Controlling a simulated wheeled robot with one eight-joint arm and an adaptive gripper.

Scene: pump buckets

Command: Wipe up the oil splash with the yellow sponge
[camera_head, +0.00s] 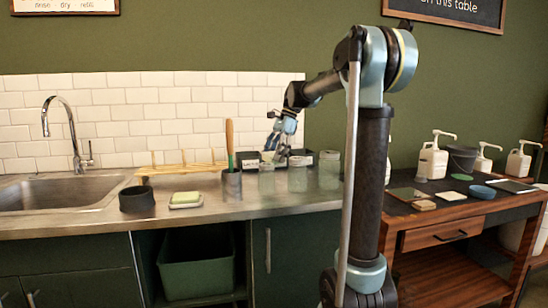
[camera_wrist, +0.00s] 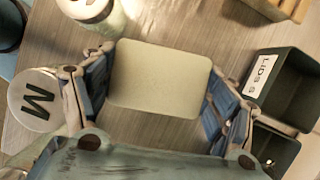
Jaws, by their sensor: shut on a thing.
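My gripper (camera_head: 275,147) is above the right part of the steel counter, near the small dark boxes. In the wrist view its two blue-padded fingers are on either side of a pale yellow rectangular block, the sponge (camera_wrist: 160,78). The gripper is shut on this sponge, which is flat side toward the camera. The sponge hides part of the counter below it. I cannot make out the oil splash in either view. A greenish sponge (camera_head: 186,197) lies on a white dish left of the grey utensil cup.
Glass jars (camera_head: 329,169) and dark boxes (camera_wrist: 279,87), one labelled LIDS, stand close around my gripper. A round lid marked M (camera_wrist: 34,100) is at left. A utensil cup (camera_head: 232,184), dark pot (camera_head: 136,199) and sink (camera_head: 58,193) are farther left. The counter's front strip is clear.

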